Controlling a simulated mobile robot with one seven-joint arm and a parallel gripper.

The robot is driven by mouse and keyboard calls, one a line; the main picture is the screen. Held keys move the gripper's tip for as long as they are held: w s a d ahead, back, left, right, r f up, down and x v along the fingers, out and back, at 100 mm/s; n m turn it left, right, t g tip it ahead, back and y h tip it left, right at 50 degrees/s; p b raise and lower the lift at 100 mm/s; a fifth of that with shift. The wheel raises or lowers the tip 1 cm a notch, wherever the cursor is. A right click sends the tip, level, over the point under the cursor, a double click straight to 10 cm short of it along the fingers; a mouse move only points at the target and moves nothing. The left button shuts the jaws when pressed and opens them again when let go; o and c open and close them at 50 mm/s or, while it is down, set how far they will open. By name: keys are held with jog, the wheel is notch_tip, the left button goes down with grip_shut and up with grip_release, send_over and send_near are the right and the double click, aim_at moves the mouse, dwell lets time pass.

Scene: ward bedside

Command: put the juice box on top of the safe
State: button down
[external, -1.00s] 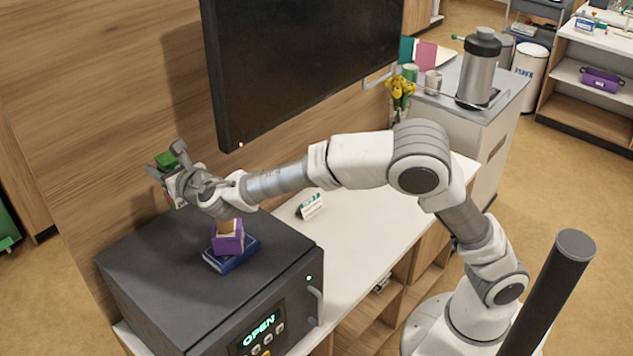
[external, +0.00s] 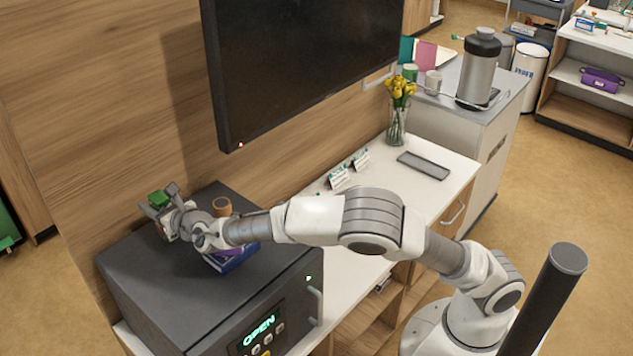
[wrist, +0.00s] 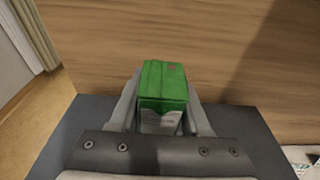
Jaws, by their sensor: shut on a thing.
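The juice box (wrist: 163,88) is green on top with a pale lower part. It stands between the two fingers of my gripper (external: 162,205), which is shut on it. The green top of the juice box also shows in the external view (external: 158,199). The dark grey safe (external: 150,290) stands at the lower left, its panel lit with "OPEN". My gripper and the juice box are over the back left of the safe's top, low and near it. Whether the box touches the top I cannot tell.
A blue book (external: 236,262) with a purple thing on it lies on the safe, partly hidden by my arm. A brown cup (external: 222,206) shows behind my wrist. A wooden wall (external: 100,100) is close behind the gripper. A wall screen (external: 300,65) hangs above.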

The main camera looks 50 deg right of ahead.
jog(key=shift+f, duration=0.7)
jog(key=shift+f+b, duration=0.2)
jog(key=shift+b, duration=0.1)
jog(key=shift+c, duration=1.8)
grip_release()
jog(key=shift+r, duration=0.1)
jog(key=shift+r+p, duration=0.2)
jog(key=shift+p, duration=0.2)
jog(key=s+r+b, duration=0.1)
jog(key=s+r, duration=0.1)
jog(key=s, duration=0.9)
jog(key=shift+s, duration=0.4)
jog(key=shift+r, duration=0.1)
